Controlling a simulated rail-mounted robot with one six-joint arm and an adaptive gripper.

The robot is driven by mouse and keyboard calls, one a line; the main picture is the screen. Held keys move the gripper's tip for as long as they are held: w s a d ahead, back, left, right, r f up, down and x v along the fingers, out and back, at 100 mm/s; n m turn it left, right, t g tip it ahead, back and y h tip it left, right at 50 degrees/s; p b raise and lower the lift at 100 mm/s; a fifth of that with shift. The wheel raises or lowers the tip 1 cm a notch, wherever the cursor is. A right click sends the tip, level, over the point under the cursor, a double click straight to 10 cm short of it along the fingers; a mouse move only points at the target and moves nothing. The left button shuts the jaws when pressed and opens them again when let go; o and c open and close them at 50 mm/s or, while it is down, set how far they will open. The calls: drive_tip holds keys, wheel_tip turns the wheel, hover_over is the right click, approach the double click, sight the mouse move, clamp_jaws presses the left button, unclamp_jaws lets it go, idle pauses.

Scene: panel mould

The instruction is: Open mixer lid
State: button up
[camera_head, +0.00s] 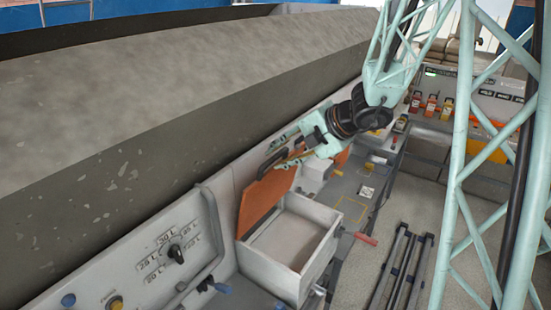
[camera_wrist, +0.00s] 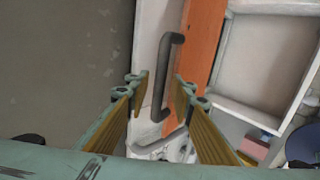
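The mixer is a white box (camera_head: 322,222) in the lower middle of the head view, with its top uncovered and an empty-looking pale inside. Its orange lid (camera_head: 262,203) stands raised, leaning at the box's wall side; it also shows in the wrist view (camera_wrist: 204,40). A dark bar handle (camera_head: 270,164) is fixed on the lid. My gripper (camera_head: 277,155) is at the lid's upper edge by the handle. In the wrist view, its fingers (camera_wrist: 160,86) are spread apart, with the handle (camera_wrist: 166,75) showing between them. Whether a finger touches the handle cannot be told.
A concrete-coloured trough wall (camera_head: 120,170) runs along the left. A dial (camera_head: 175,253) with litre marks is at lower left. A control panel (camera_head: 470,95) with coloured items is at upper right. Black rails (camera_head: 402,268) lie on the floor at lower right.

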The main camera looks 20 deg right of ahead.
drive_tip(key=v, duration=1)
idle(0.7)
drive_tip(key=s+a+f+n+g+h+b, duration=0.1)
drive_tip(key=s+a+f+n+g+b, duration=0.1)
drive_tip(key=s+a+n+b, duration=0.6)
drive_tip(key=s+a+f+n+g+b, duration=0.1)
drive_tip(key=s+a+f+n+b, duration=0.15)
drive_tip(key=s+n, duration=1)
drive_tip(key=s+d+f+n+h+b, duration=0.2)
drive_tip(key=s+n+b, duration=0.4)
drive_tip(key=s+n, duration=0.3)
drive_tip(key=s+d+f+n+h+b, duration=0.3)
drive_tip(key=s+f+n+b, duration=0.2)
drive_tip(key=n, duration=1.1)
drive_tip(key=s+f, duration=0.2)
drive_tip(key=s, duration=0.2)
drive_tip(key=shift+d+b, duration=0.4)
